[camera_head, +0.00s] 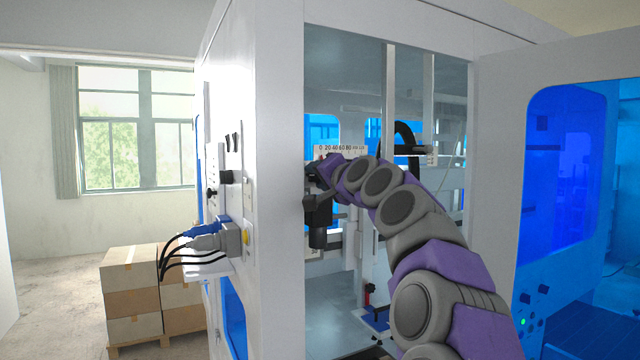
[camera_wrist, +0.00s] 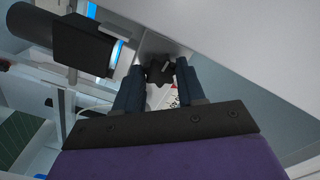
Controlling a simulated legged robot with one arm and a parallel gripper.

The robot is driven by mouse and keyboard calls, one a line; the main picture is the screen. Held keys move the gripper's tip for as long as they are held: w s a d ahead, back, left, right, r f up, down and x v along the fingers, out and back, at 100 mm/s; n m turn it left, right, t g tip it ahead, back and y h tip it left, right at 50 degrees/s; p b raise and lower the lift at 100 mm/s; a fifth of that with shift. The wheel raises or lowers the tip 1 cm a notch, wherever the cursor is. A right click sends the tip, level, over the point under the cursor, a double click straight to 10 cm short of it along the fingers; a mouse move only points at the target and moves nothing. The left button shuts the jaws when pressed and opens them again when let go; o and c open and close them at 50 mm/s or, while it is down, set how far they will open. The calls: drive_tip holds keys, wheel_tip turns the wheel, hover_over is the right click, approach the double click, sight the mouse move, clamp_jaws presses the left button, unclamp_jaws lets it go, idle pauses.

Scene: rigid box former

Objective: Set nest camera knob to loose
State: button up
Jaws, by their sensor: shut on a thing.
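The nest camera knob (camera_wrist: 159,71) is a dark, lobed knob at the top middle of the wrist view. My gripper (camera_wrist: 160,78) has one finger on each side of it and is shut on it. A black cylindrical camera (camera_wrist: 82,44) with a pale blue ring at its end sits just left of the knob in the wrist view. In the head view the camera body (camera_head: 318,226) hangs below my gripper (camera_head: 318,172) inside the machine. The knob itself is hidden there by my gripper and wrist.
The machine's white frame post (camera_head: 270,120) stands close left of my gripper. A numbered scale (camera_head: 340,149) lies just behind it. An open door with a blue window (camera_head: 565,170) is at the right. Stacked boxes (camera_head: 133,290) stand outside.

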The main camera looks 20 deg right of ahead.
drive_tip(key=shift+w+f+n, duration=0.1)
drive_tip(key=shift+f+n, duration=0.2)
drive_tip(key=shift+n, duration=0.1)
drive_tip(key=o, duration=1)
drive_tip(key=shift+w, duration=0.15)
drive_tip(key=shift+o, duration=0.3)
drive_tip(key=shift+d+r, duration=0.1)
drive_tip(key=shift+r, duration=0.05)
drive_tip(key=shift+s, duration=0.2)
drive_tip(key=s, duration=1.7)
drive_tip(key=shift+s+d+b, duration=0.15)
drive_tip(key=shift+d+b, duration=0.15)
drive_tip(key=shift+d, duration=0.05)
